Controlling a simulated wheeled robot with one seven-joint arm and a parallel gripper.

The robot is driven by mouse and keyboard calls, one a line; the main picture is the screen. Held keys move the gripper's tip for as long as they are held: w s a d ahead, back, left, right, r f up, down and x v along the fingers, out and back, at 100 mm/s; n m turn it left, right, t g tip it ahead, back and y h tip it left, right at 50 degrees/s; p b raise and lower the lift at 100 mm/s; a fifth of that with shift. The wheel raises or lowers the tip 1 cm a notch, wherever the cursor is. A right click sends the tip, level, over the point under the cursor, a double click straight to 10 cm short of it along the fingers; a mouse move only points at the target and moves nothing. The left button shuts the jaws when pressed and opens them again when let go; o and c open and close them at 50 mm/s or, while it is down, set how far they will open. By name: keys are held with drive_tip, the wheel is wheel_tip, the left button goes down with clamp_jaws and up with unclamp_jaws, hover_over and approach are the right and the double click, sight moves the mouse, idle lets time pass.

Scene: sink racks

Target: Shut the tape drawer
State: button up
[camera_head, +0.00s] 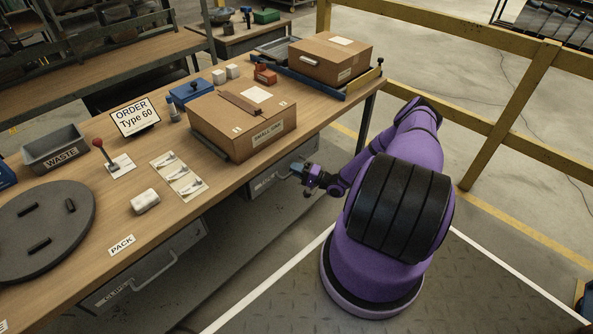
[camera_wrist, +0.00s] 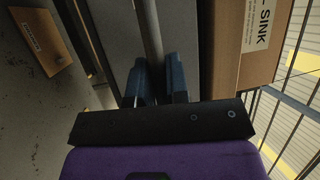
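A grey drawer (camera_head: 283,180) sits under the right part of the bench's front edge. Its label is partly hidden and I cannot read it. How far it stands out is hard to tell. My gripper (camera_head: 303,172) is at this drawer's front, covering its handle in the head view. In the wrist view the blue fingers of my gripper (camera_wrist: 159,82) lie close on either side of a grey handle bar (camera_wrist: 151,30) and look shut on it. A second drawer (camera_head: 150,270), labelled CLIPS, is under the bench at the lower left.
A cardboard box (camera_head: 240,122) stands on the bench above the gripped drawer; it also shows at the right of the wrist view (camera_wrist: 226,40). A waste bin (camera_head: 55,148) and a dark round plate (camera_head: 40,230) are further left. A yellow railing (camera_head: 470,95) runs behind my arm.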

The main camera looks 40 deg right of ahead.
drive_tip(key=o, duration=0.4)
drive_tip(key=shift+w, duration=0.2)
drive_tip(key=shift+s, duration=0.15)
drive_tip(key=v, duration=1)
drive_tip(key=shift+s+d+f, duration=0.1)
drive_tip(key=shift+s+d, duration=0.1)
